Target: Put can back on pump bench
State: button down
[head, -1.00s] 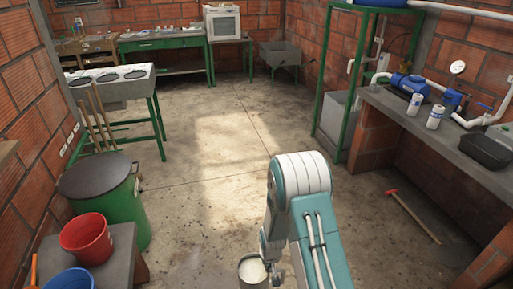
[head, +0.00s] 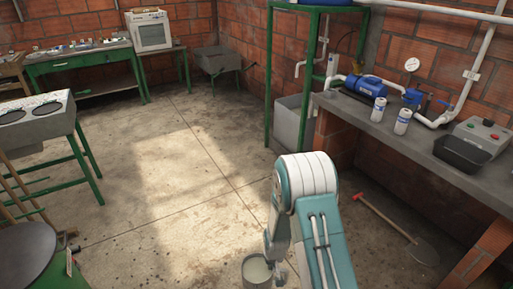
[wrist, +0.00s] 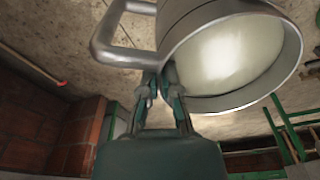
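The can (head: 256,280) is a grey metal vessel with pale, milky contents. In the wrist view the can (wrist: 190,22) fills the upper right, with its loop handle (wrist: 103,35) to the left. My gripper (head: 275,265) holds it low in front of me, over the floor. In the wrist view the fingers of my gripper (wrist: 165,90) are shut at the can's side near the handle; the exact contact is partly hidden. The pump bench (head: 385,132) is a grey slab along the right wall, bearing a blue pump (head: 358,88). The can is apart from it.
Two white-and-blue bottles (head: 378,110), a black tray (head: 462,154) and a grey control box (head: 483,135) stand on the bench. A green frame (head: 268,85) stands at the bench's far end. The middle floor is clear.

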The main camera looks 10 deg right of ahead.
aim_at(358, 111)
jog(key=i+l+z, duration=0.15)
jog(key=i+z, duration=0.15)
jog(key=i, duration=0.4)
jog(key=i+z, duration=0.35)
jog(key=i, duration=0.35)
jog(key=i+j+z, duration=0.3)
jog(key=i, duration=0.4)
